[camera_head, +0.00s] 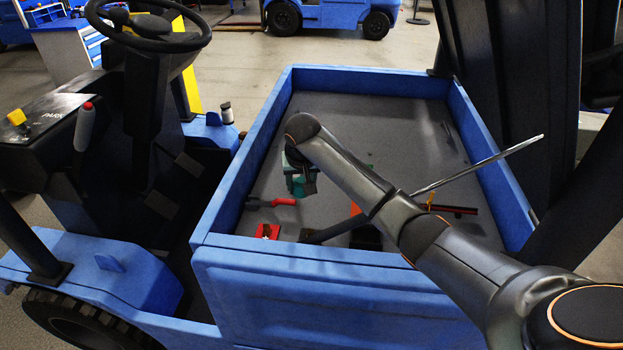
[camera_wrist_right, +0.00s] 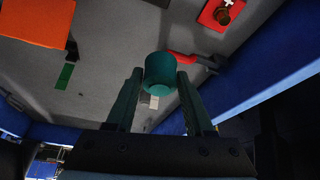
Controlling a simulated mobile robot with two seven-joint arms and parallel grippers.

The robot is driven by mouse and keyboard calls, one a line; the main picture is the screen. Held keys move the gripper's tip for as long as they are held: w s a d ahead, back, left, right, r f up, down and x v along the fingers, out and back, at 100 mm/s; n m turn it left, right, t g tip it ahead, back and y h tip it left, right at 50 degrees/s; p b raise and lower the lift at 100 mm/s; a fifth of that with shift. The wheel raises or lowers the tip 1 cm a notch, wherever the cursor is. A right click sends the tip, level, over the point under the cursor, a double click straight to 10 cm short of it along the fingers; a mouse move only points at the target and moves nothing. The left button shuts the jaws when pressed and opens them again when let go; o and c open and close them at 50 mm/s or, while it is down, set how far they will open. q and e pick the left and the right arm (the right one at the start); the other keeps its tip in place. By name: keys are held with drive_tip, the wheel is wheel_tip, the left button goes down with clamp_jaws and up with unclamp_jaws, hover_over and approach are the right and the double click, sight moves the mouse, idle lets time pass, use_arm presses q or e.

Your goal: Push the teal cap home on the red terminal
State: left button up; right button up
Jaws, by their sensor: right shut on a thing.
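The teal cap (camera_wrist_right: 160,74) is between the fingertips of my right gripper (camera_head: 300,182) in the right wrist view. The gripper is shut on the cap and holds it above the grey bed floor. The red terminal (camera_head: 268,231) is a red block near the front left corner of the blue-walled bed. The cap is apart from the terminal, which lies nearer the front wall. My left gripper is not in view.
A red-handled tool (camera_head: 283,201) lies between the gripper and the left wall, behind the terminal. An orange block (camera_wrist_right: 38,22) lies on the bed floor. The blue front wall (camera_head: 300,256) rises close to the terminal. The back of the bed is mostly clear.

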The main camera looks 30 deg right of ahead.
drive_tip(key=a, duration=1)
drive_tip(key=shift+w, duration=0.3)
drive_tip(key=shift+f, duration=0.1)
drive_tip(key=shift+f+b, duration=1)
drive_tip(key=shift+f, duration=1.85)
drive_tip(key=shift+w, duration=0.3)
drive_tip(key=shift+p, duration=0.4)
drive_tip(key=shift+d+p, duration=0.1)
drive_tip(key=shift+p, duration=0.3)
drive_tip(key=shift+f, duration=0.2)
